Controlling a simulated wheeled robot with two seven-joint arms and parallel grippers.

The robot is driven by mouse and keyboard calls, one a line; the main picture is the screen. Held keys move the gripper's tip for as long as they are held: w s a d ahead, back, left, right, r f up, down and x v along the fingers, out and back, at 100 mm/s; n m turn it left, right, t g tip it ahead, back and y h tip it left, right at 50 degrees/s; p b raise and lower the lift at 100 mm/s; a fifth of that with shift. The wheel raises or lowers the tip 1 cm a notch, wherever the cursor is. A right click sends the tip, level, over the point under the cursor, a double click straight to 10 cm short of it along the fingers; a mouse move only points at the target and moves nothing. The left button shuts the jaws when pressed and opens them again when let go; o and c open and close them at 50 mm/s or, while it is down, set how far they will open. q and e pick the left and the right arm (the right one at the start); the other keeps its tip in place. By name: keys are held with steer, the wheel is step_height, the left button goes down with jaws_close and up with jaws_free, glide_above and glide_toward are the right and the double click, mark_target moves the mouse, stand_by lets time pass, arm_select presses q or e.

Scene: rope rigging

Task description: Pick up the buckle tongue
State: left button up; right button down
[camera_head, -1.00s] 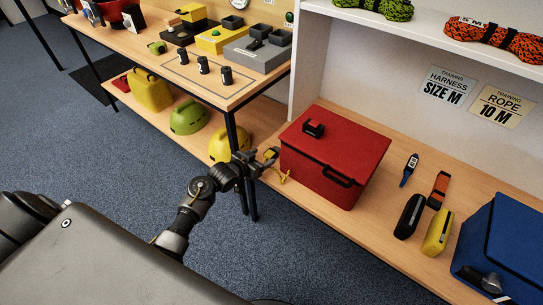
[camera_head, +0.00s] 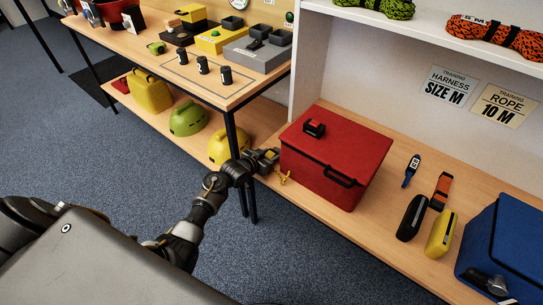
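No part can be picked out for sure as the buckle tongue at this size. A small yellow piece (camera_head: 284,179) shows at the shelf's front edge, by the lower left of the red box (camera_head: 345,150). My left gripper (camera_head: 270,158) is just above it, at the box's left side. Its fingers are small and dark against the box, and whether they are apart or hold anything is unclear. An orange strap (camera_head: 441,186) with a dark lower end lies on the shelf, right of the box.
A blue tool (camera_head: 411,170), a black case (camera_head: 412,218) and a yellow case (camera_head: 441,234) lie on the wooden shelf. A blue box (camera_head: 510,240) stands at the right. A table (camera_head: 245,93) with a dark leg is behind my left arm.

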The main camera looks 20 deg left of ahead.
arm_select(q)
steer(key=shift+c, duration=1.3)
